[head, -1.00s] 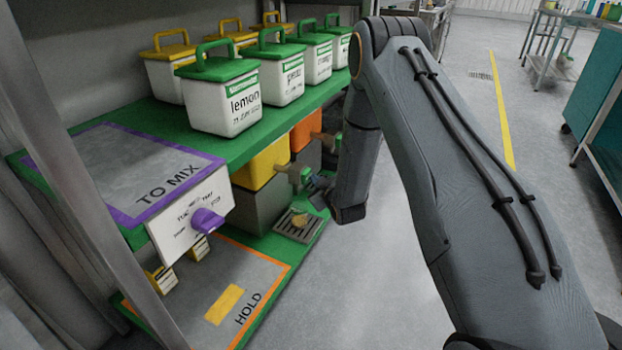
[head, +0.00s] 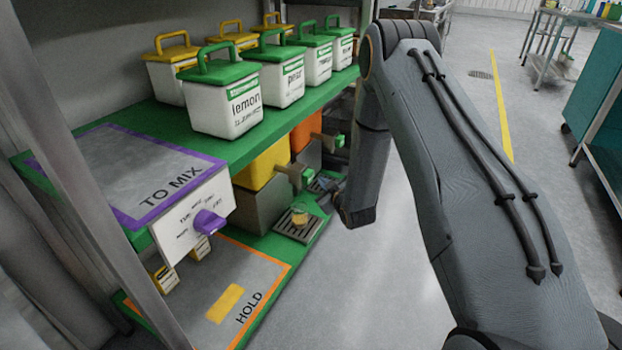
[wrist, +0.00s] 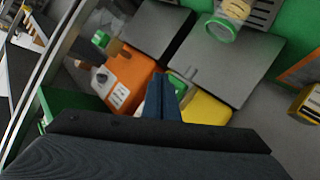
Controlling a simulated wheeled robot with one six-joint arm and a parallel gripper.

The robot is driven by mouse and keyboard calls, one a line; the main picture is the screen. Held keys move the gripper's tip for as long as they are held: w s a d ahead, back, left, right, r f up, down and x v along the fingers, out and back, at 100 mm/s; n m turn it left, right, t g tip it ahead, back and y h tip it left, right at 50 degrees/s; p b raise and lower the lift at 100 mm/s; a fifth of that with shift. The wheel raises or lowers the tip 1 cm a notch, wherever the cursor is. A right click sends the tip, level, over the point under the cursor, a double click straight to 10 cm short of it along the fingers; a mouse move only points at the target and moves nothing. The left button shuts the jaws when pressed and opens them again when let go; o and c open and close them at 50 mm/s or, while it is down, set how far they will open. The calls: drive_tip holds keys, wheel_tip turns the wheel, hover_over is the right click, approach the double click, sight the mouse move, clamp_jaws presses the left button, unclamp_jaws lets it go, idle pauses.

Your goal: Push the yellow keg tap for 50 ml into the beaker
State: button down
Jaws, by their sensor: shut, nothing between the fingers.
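An orange keg (head: 306,132) with its own tap stands beyond the yellow one. White tubs, such as the lemon one (head: 225,105), line the green deck above. A panel with a purple knob (head: 210,222) is nearer.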

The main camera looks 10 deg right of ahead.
drive_tip(key=s+d, duration=0.1)
drive_tip(key=s+d+p, duration=0.1)
drive_tip(key=d, duration=0.1)
drive_tip(key=shift+s+d, duration=0.25)
drive_tip(key=shift+s, duration=0.05)
idle(1.4)
